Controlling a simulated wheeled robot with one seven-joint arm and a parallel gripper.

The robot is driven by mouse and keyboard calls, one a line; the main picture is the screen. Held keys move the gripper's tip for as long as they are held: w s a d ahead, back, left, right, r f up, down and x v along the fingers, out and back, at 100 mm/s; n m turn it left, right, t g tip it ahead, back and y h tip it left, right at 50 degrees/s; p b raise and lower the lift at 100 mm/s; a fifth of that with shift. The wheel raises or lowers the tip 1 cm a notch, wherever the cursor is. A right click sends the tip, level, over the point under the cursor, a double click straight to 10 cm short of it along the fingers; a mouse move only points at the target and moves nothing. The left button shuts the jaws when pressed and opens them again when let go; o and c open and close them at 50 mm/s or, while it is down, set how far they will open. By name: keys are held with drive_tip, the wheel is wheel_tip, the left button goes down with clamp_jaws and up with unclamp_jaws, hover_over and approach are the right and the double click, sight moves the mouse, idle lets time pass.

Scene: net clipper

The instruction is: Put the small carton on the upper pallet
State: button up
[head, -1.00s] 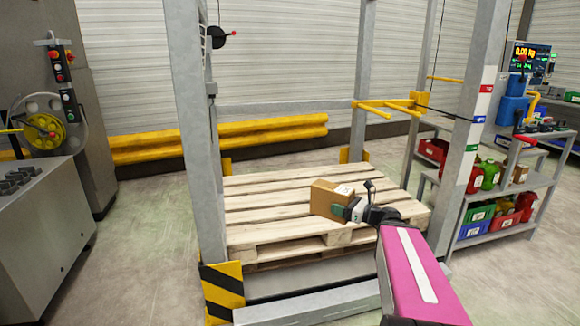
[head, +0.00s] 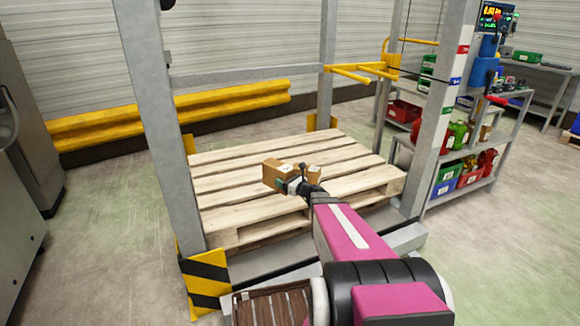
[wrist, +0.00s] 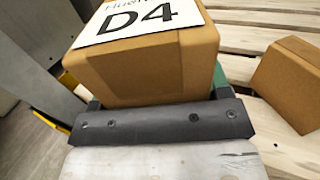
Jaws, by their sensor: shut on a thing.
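A small brown carton (head: 272,173) with a white label is held at the end of my arm, over the upper wooden pallet (head: 225,205). In the wrist view the carton (wrist: 150,68) reads "D4" and sits between the green-lined jaws. My gripper (head: 284,184) is shut on it. Whether its underside touches the slats cannot be told. A second brown carton (head: 314,174) stands on the pallet just right of my gripper; it also shows at the right of the wrist view (wrist: 288,82), apart from the held carton.
Grey posts (head: 160,130) frame the pallet, with a striped yellow-black guard (head: 205,285) at the front left post. A yellow fork-like bar (head: 365,72) juts out at the back right. A shelf of coloured bins (head: 460,180) stands right. The pallet's left slats are clear.

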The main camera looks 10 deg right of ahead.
drive_tip(key=w+f, duration=0.1)
drive_tip(key=f, duration=0.1)
drive_tip(key=shift+w+d+f+h, duration=0.15)
drive_tip(key=shift+w+f+h, duration=0.15)
drive_tip(key=shift+w, duration=0.1)
hover_over(277, 198)
wheel_tip(277, 198, down, 7)
drive_tip(key=shift+d+f, duration=0.15)
drive_tip(key=shift+f, duration=1.7)
drive_tip(key=shift+f, duration=0.1)
drive_tip(key=o, duration=1.6)
drive_tip(key=shift+f, duration=0.15)
